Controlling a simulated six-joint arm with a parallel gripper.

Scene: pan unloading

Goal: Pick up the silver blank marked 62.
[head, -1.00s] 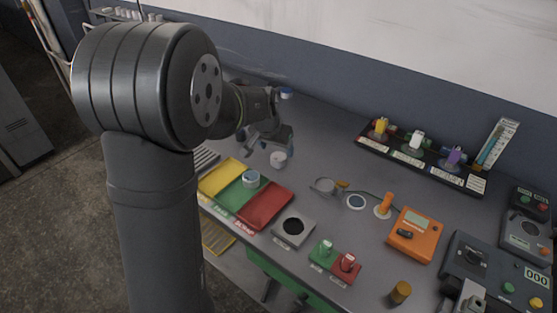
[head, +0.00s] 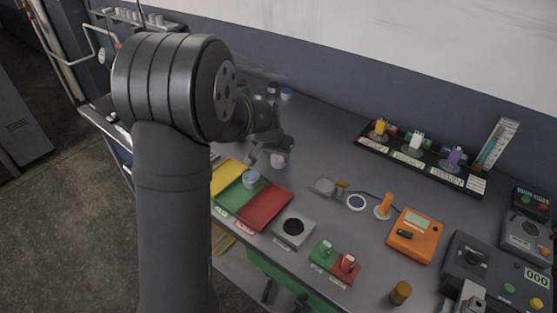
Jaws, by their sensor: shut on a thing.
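My gripper (head: 270,156) is low over the back left of the bench, behind the coloured trays. It is shut on a small silver blank (head: 278,159), which shows between its fingers, partly hidden by them. I cannot read a number on this blank, and I cannot tell whether it still touches the bench. Another round silver-blue blank (head: 251,178) sits in the green tray (head: 233,196); its marking is also unreadable.
A yellow tray (head: 226,176) and a red tray (head: 264,205) flank the green one. A grey block with a dark round top (head: 293,228) stands in front. A magnifier (head: 325,187), orange meter (head: 414,233) and black rack (head: 425,160) are to the right. Bench behind the magnifier is clear.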

